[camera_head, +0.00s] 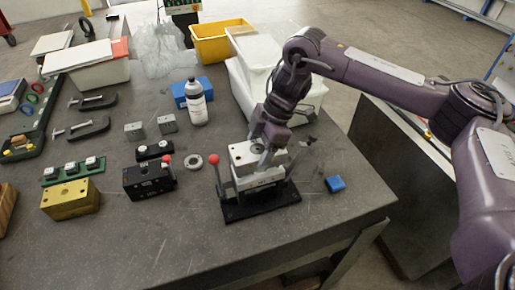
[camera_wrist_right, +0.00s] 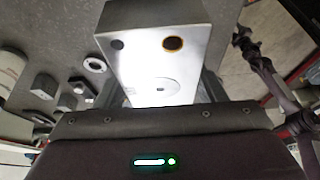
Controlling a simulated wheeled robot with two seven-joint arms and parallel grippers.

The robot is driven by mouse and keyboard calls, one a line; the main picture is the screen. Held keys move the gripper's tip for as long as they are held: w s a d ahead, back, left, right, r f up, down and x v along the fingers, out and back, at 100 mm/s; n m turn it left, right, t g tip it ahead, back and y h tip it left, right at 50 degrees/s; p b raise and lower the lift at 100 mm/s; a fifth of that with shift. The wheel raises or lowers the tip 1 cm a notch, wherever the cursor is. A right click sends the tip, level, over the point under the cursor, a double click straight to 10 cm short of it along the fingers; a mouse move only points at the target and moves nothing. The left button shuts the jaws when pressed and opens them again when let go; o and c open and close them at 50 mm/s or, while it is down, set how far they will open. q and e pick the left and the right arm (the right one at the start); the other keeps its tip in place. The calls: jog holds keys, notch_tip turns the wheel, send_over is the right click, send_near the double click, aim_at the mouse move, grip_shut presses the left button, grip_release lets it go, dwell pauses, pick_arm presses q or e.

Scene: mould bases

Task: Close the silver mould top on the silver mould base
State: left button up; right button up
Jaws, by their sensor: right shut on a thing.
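The silver mould top (camera_head: 243,153) is a pale metal block with dark round holes in its upper face. My right gripper (camera_head: 268,157) comes down on it from above and is shut on it. In the right wrist view the silver mould top (camera_wrist_right: 160,62) fills the space between my two fingers. The silver mould base (camera_head: 262,180) is directly below it, on a black plate (camera_head: 240,212) with a red-knobbed lever at its left. The top looks lined up over the base; whether they touch fully I cannot tell. My left gripper is not in view.
A pale ring (camera_head: 196,161), a black block (camera_head: 145,183) with a red knob and a gold block (camera_head: 70,200) are to the left. A bottle (camera_head: 197,108) and white bin (camera_head: 308,98) stand behind. The table front is clear.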

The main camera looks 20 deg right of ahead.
jog(key=shift+f+b, duration=0.4)
jog(key=shift+f, duration=0.55)
dwell(0.5)
